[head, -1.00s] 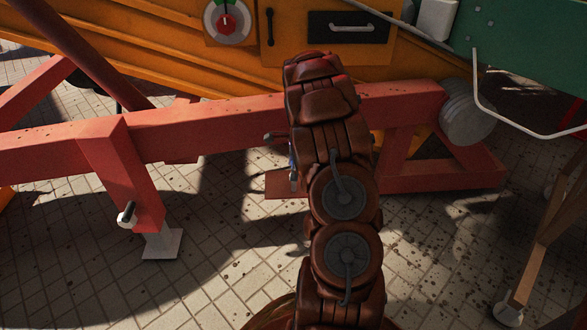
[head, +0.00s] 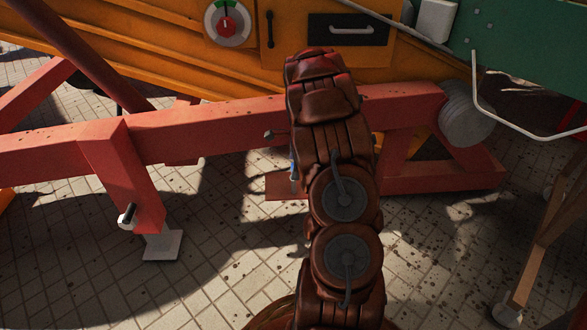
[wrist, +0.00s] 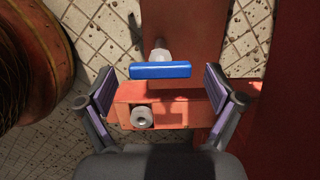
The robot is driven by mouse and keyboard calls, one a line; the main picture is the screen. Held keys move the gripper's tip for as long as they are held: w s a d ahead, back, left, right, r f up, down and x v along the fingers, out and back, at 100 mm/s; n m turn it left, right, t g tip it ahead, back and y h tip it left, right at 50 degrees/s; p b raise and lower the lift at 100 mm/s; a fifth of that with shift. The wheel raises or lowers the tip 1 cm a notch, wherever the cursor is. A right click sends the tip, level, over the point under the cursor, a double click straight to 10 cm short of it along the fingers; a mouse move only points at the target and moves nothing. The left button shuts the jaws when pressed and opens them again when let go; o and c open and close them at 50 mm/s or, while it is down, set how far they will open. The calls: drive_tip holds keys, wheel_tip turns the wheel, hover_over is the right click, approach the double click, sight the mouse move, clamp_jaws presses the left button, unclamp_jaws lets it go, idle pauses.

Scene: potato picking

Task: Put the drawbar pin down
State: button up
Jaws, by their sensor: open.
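The drawbar pin (wrist: 160,71) shows in the wrist view as a blue bar handle with a pale grey metal part behind it. It is by the red drawbar end, and I cannot tell how deep it sits there. My gripper (wrist: 160,84) is open, with one finger on each side of the blue handle and a gap to both. In the head view a small bit of blue, likely the pin (head: 293,170), shows at the left edge of my arm, above a red plate (head: 285,188). My gripper is hidden there behind my arm.
A red frame beam (head: 215,125) runs across, with an orange machine (head: 180,50) behind it. A grey ring (wrist: 142,117) sits on the red block below the handle. A rusty round object (wrist: 40,60) is at left. Tiled floor (head: 80,260) is open in front.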

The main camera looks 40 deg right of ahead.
wheel_tip(320, 180, up, 10)
drive_tip(key=s+d+p, duration=0.1)
drive_tip(key=p, duration=0.2)
drive_tip(key=shift+r, duration=0.2)
drive_tip(key=s+a+r+n+g, duration=0.1)
drive_tip(key=s+a+r+n, duration=0.25)
drive_tip(key=a, duration=0.55)
drive_tip(key=s+a+r+n+g, duration=0.1)
drive_tip(key=s+a+r+n, duration=0.15)
drive_tip(key=a+n, duration=0.4)
drive_tip(key=s+a+r+n+g, duration=0.1)
drive_tip(key=s+a+r+n, duration=0.2)
drive_tip(key=a, duration=0.8)
drive_tip(key=s+a+n, duration=0.4)
drive_tip(key=s, duration=0.3)
drive_tip(key=s+a+n+g+h, duration=0.1)
drive_tip(key=s+a+n, duration=0.3)
drive_tip(key=s+n, duration=0.1)
drive_tip(key=s+a+n, duration=0.3)
drive_tip(key=s+n, duration=0.1)
drive_tip(key=s, duration=0.4)
drive_tip(key=shift+s+a+f+n+g, duration=0.2)
drive_tip(key=shift+s+a+n+g, duration=0.1)
drive_tip(key=shift+s+a, duration=0.1)
